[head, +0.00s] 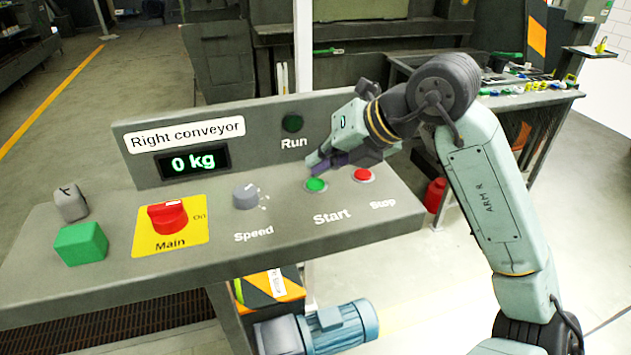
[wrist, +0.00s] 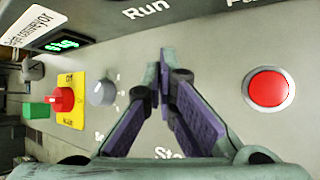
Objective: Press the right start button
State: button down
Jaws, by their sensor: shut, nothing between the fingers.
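The right conveyor's control panel (head: 330,235) carries a green Start button (head: 316,185) with a red Stop button (head: 362,175) to its right. My gripper (head: 313,163) is shut and empty, with its fingertips close above the Start button at its upper side. I cannot tell whether they touch it. In the wrist view the closed fingers (wrist: 165,62) hide the Start button; only part of its label shows. The Stop button (wrist: 268,89) is clear to the right of the fingers there.
Left of Start are the grey Speed knob (head: 245,197) and the red Main switch (head: 168,217) on a yellow plate. A green block (head: 81,244) and a grey block (head: 71,203) lie at the left end.

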aim_at(320, 181)
jog(key=shift+f, duration=0.15)
jog(key=shift+f+b, duration=0.3)
jog(key=shift+b, duration=0.35)
jog(key=shift+f+b, duration=0.5)
jog(key=shift+b, duration=0.05)
dwell(0.4)
jog(key=shift+r, duration=0.1)
jog(key=shift+r+p, duration=0.45)
jog(key=shift+r, duration=0.4)
jog(key=shift+r+p, duration=1.45)
jog(key=shift+r, duration=1.1)
jog(key=shift+f, duration=0.1)
